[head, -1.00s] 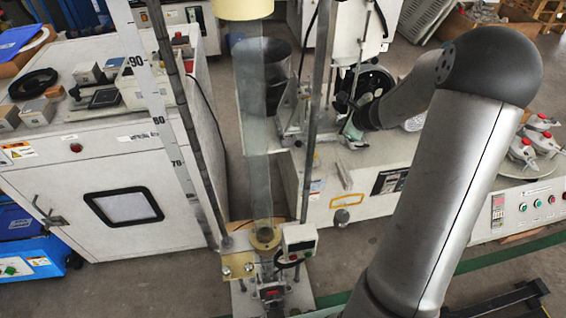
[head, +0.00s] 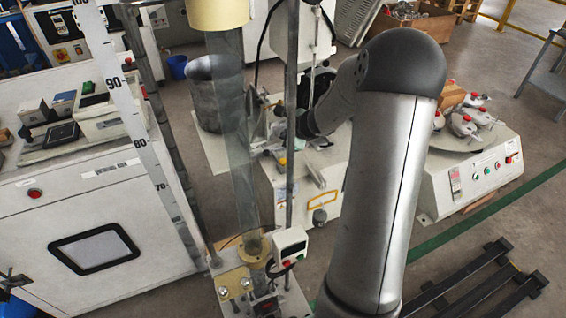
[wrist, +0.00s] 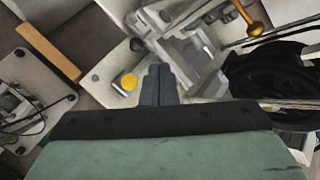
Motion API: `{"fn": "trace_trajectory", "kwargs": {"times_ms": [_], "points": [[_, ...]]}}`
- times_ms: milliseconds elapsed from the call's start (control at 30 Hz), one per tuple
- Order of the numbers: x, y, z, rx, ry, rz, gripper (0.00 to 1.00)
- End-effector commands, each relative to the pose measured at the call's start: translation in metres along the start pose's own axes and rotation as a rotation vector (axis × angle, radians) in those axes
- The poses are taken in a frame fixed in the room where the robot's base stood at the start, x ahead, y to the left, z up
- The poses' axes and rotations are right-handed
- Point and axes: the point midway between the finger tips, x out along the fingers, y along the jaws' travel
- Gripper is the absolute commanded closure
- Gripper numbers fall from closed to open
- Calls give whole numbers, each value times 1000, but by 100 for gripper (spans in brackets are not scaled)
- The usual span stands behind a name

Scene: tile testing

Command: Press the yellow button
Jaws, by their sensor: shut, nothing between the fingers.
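The yellow button (wrist: 129,82) is a round yellow cap on a pale, plate-like surface in the wrist view. It lies just left of my gripper (wrist: 158,70), with a small gap between them in the picture. My gripper's dark fingers are together and empty. I cannot tell how far the fingertips are above the surface. In the head view my arm reaches toward the white machine (head: 335,175) in the middle. The gripper and the yellow button cannot be made out there.
A pale metal fixture (wrist: 190,50) stands beside the fingertips, with a black wheel (wrist: 265,75) to the right. In the head view a tall clear tube (head: 232,140) with rods stands left of my arm. A machine with a round top (head: 465,165) is at the right.

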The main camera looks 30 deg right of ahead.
Motion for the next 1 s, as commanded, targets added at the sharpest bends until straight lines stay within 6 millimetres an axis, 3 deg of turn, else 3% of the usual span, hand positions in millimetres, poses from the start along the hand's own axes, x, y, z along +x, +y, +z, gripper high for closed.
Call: {"fn": "trace_trajectory", "kwargs": {"times_ms": [500, 1000], "points": [[51, 37, -37, 0, 0, 0, 100], [53, 39, -39, 1, 0, 0, 100]]}}
